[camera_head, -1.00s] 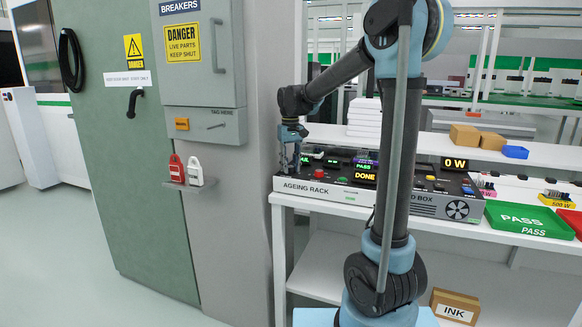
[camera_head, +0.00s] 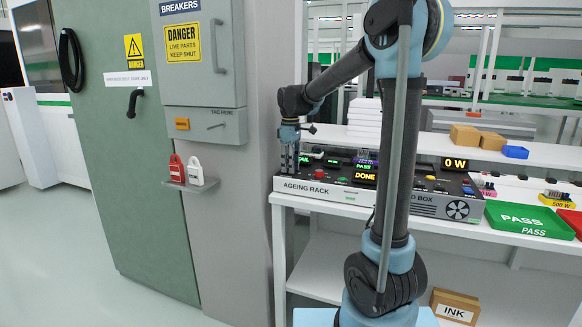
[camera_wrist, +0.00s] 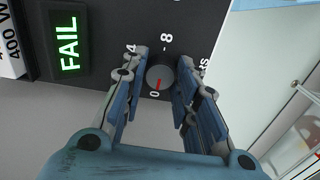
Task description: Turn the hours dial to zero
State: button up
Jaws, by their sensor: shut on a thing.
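The hours dial (camera_wrist: 160,77) is a small dark round knob on the dark top panel of the ageing rack (camera_head: 325,192). In the wrist view its red pointer mark is at the "0" on the panel. "4" and "8" are printed farther around it, and a word beside it is partly hidden by a finger. My gripper (camera_wrist: 160,70) is shut on the dial, one blue-and-dark finger on each side. In the head view my gripper (camera_head: 289,158) points down at the rack's left end, and the dial is hidden there.
A green FAIL display (camera_wrist: 68,43) is beside the dial. A grey breaker cabinet (camera_head: 203,60) stands close left of my gripper. A green PASS tray (camera_head: 525,217) is at the right.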

jog(key=shift+n, duration=0.3)
dwell(0.4)
jog(key=o, duration=1.1)
jog(key=shift+r, duration=0.15)
notch_tip(320, 180, up, 12)
jog(key=shift+w+f, duration=0.1)
jog(key=shift+f, duration=0.05)
